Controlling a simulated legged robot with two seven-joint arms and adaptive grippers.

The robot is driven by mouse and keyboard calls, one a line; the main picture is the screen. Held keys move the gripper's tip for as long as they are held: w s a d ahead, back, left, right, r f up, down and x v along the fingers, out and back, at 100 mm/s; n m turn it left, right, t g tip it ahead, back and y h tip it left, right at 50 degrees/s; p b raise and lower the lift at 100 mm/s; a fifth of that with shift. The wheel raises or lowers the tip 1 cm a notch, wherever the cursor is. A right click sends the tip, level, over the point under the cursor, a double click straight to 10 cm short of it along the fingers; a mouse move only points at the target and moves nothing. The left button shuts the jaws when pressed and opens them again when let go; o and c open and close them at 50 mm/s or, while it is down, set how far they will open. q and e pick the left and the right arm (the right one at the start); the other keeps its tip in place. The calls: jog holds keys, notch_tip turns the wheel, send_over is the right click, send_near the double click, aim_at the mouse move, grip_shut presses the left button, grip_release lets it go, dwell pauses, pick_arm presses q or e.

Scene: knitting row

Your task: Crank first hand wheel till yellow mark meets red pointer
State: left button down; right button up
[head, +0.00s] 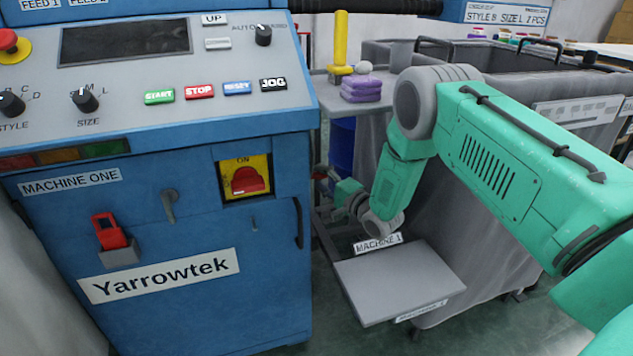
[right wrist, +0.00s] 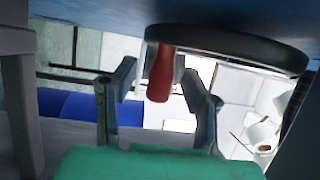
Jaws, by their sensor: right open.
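The hand wheel (right wrist: 240,45) shows in the right wrist view as a dark round rim, seen nearly edge-on under the blue machine side. Its red crank handle (right wrist: 160,78) sticks out toward my right gripper (right wrist: 159,72). The two fingers stand apart on either side of the handle, with gaps visible, so the gripper is open. In the head view the right gripper (head: 328,180) is small at the right side of the blue machine (head: 200,310), partly hidden by the machine's edge. I cannot see the yellow mark or the red pointer. My left gripper is out of view.
A grey platform (head: 400,284) juts out low beside the machine. A grey bin (head: 470,230) stands behind my right arm.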

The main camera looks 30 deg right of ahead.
jog(key=shift+w, duration=0.85)
jog(key=shift+a, duration=0.1)
grip_shut()
jog(key=shift+s+r+g+p, duration=0.3)
jog(key=shift+g+p, duration=0.1)
jog(key=shift+p, duration=0.25)
jog(key=s+a+r+m+g+p, duration=0.1)
jog(key=s+r+g+p, duration=0.1)
jog(key=r+p, duration=0.3)
jog(key=shift+s+r+p, duration=0.3)
jog(key=shift+s+p, duration=0.5)
jog(key=shift+p, duration=1.35)
jog(key=shift+r, duration=0.1)
